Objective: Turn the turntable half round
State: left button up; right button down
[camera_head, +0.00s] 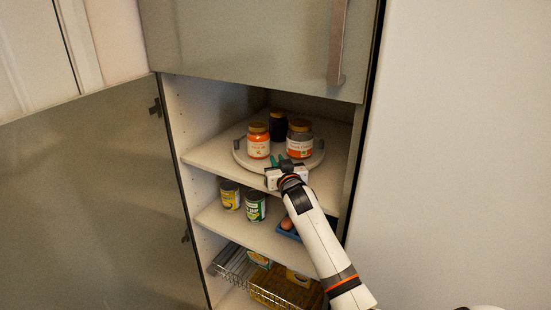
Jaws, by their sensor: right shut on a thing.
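The turntable (243,161) is a pale round tray on the top shelf inside an open cabinet. It carries several jars: an orange jar with a gold lid (258,146), a larger jar with an orange-and-white label (299,144), and a dark jar (278,125) behind them. Small grey grips show at the tray's rim, one at the left (237,145) and one at the right (321,145). My right gripper (282,163) is at the front rim of the turntable, shut on it; the fingertips and the spot they hold are partly hidden. My left gripper is not in view.
The cabinet door (90,205) stands open at the left, and a closed upper door (250,40) with a long handle (338,42) is above. The shelf below holds cans (256,206) and a blue egg tray (288,229). A wire basket (270,285) sits lower.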

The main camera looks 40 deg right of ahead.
dwell(0.5)
jog(key=c, duration=1.4)
grip_release()
jog(key=b+v, duration=0.2)
jog(key=v, duration=0.8)
jog(key=shift+s+f+b, duration=0.15)
jog(key=shift+s+b, duration=0.15)
jog(key=shift+s, duration=0.05)
jog(key=shift+s+a, duration=0.25)
jog(key=shift+s, duration=0.35)
